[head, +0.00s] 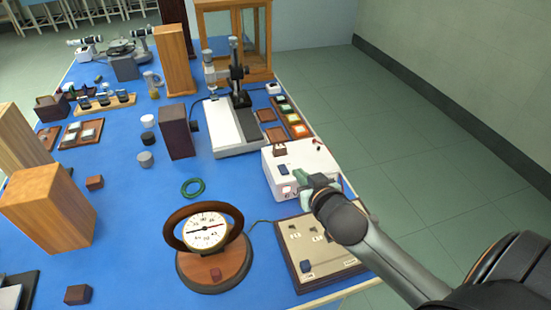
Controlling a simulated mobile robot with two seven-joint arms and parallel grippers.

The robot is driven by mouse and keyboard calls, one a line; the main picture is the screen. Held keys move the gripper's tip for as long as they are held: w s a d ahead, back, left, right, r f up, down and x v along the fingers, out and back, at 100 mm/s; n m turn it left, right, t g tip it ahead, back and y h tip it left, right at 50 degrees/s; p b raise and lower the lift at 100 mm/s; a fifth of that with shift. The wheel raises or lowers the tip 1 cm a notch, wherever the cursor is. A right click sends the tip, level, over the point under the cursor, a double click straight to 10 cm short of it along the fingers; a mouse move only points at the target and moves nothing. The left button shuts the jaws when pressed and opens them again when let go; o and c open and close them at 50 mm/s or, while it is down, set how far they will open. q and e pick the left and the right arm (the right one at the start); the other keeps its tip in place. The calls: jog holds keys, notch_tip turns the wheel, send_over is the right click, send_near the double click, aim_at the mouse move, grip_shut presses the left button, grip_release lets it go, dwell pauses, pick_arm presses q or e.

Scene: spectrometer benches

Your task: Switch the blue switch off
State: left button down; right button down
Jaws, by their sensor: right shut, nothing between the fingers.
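My right arm comes in from the lower right. My right gripper (303,176) is shut and empty, over the front part of a white box (283,155) at the bench's right edge. A small dark blue piece (283,169) sits on the box top, just left of the fingers. The gripper and wrist hide part of the box and board. My left gripper is out of view.
A round dial gauge (204,232) on a wooden base stands left of the board, and a green ring (193,188) lies behind it. A microscope-like stand (238,80) is behind the box. Wooden blocks (50,210) stand at left.

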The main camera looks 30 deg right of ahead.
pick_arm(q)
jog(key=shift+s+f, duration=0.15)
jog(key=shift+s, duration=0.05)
pick_arm(e)
jog(key=shift+w+r, duration=0.25)
jog(key=shift+r, duration=0.05)
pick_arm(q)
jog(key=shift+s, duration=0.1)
pick_arm(e)
jog(key=shift+s, duration=0.1)
send_over(287, 179)
jog(key=f, duration=0.3)
jog(key=shift+w+f, duration=0.25)
jog(key=shift+f, duration=0.15)
notch_tip(287, 179, down, 3)
jog(key=shift+s+r, duration=0.15)
jog(key=shift+r, duration=0.05)
jog(key=shift+s+f+p, duration=0.1)
jog(key=shift+f+p, duration=0.25)
jog(key=shift+f, duration=0.4)
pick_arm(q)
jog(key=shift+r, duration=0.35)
